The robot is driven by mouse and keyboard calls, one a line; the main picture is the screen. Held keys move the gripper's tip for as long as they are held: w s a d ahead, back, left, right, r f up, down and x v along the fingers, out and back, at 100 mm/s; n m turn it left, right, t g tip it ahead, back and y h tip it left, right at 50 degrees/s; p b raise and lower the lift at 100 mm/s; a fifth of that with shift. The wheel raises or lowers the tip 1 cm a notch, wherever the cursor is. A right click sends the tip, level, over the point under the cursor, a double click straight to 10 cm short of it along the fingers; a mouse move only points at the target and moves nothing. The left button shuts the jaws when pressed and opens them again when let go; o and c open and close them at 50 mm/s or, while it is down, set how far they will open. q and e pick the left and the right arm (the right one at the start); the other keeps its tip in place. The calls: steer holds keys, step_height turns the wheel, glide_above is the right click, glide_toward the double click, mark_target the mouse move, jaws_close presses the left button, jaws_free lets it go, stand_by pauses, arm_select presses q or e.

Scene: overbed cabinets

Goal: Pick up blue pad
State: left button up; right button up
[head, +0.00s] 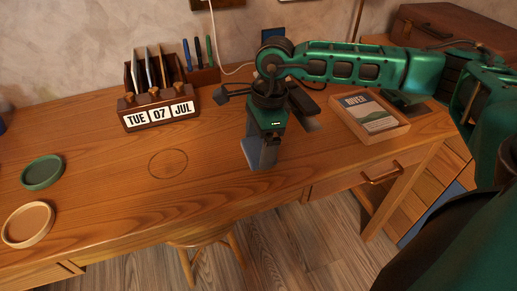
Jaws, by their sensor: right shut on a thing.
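The blue pad (261,158) is a small grey-blue block near the desk's front edge, at the middle of the head view. My right gripper (264,143) points down from above and is shut on the pad's upper part, which its fingers hide. The pad's lower part shows below the fingers. I cannot tell whether its bottom touches the desk. My left gripper is not in view.
A date block (158,113) and pen holder (204,74) stand at the back left. Green (42,172) and tan (28,225) round trays lie at the left. A boxed book (368,115) lies right. The desk around a thin dark ring (168,151) is clear.

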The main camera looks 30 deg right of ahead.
mark_target(259, 147)
step_height(259, 147, up, 20)
steer(key=p, duration=0.3)
steer(key=shift+p, duration=0.4)
steer(key=o, duration=0.5)
steer(key=shift+c, duration=0.2)
steer(key=c, duration=0.4)
steer(key=shift+o, duration=0.2)
steer(key=shift+a, duration=0.1)
